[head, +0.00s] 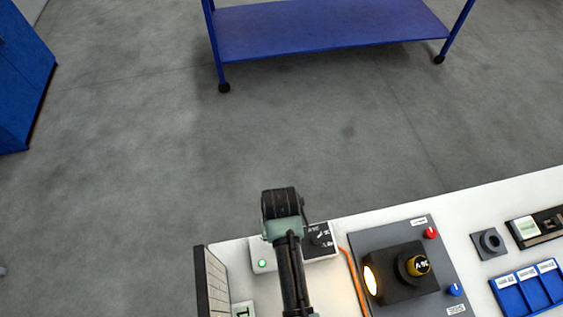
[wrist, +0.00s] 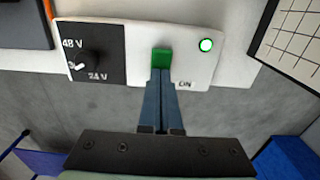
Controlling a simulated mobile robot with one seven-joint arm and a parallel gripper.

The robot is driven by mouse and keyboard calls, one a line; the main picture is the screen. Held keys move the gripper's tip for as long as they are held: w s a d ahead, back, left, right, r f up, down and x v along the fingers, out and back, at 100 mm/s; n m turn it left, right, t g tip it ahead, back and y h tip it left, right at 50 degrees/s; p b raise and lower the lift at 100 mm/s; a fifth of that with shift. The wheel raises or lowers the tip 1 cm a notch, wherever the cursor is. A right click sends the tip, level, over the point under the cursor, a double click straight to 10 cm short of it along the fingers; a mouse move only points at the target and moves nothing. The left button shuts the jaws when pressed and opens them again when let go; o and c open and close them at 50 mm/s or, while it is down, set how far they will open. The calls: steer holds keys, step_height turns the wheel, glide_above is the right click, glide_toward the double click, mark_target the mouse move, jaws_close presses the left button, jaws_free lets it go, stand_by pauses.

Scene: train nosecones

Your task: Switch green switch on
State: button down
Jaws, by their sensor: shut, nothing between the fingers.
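The green switch (wrist: 161,60) is on a white control box (wrist: 197,75) in the wrist view, right at the tips of my gripper. A lit green lamp (wrist: 206,45) sits beside it, with the label "ON" (wrist: 184,84) below. My gripper (wrist: 161,74) is shut with nothing between its fingers, and its tips meet or nearly meet the switch; contact is hard to tell. In the head view my arm covers the switch, while the lit green lamp (head: 262,263) shows left of it.
A black dial panel (wrist: 92,55) marked 48 V and 24 V adjoins the switch. A gridded board (head: 216,290) stands at the bench's left end.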

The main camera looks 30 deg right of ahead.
step_height(320, 180, up, 7)
steer(key=p, duration=0.7)
stand_by(0.6)
steer(key=w+r+n+t+h+b, duration=0.15)
steer(key=w+r+t+b, duration=0.45)
steer(key=w+r, duration=1.05)
steer(key=w+a+r+t+b, duration=0.1)
steer(key=w+a+r+t, duration=0.2)
steer(key=r, duration=0.5)
steer(key=w+r+t+b, duration=0.1)
steer(key=w+r+t, duration=0.2)
steer(key=r+t, duration=0.45)
steer(key=s+a+r+t+b, duration=0.1)
steer(key=s+r, duration=0.4)
steer(key=r, duration=0.5)
steer(key=s+a+r+n+t+y+b, duration=0.1)
steer(key=s+a+r+t, duration=0.3)
steer(key=r, duration=0.6)
steer(key=s+a+r+t+b, duration=0.2)
steer(key=s+a+r+t, duration=0.1)
steer(key=s+r+t, duration=0.3)
step_height(320, 180, up, 5)
steer(key=shift+s+f+n+b, duration=0.15)
steer(key=shift+s+n+b, duration=0.2)
steer(key=shift+s, duration=0.7)
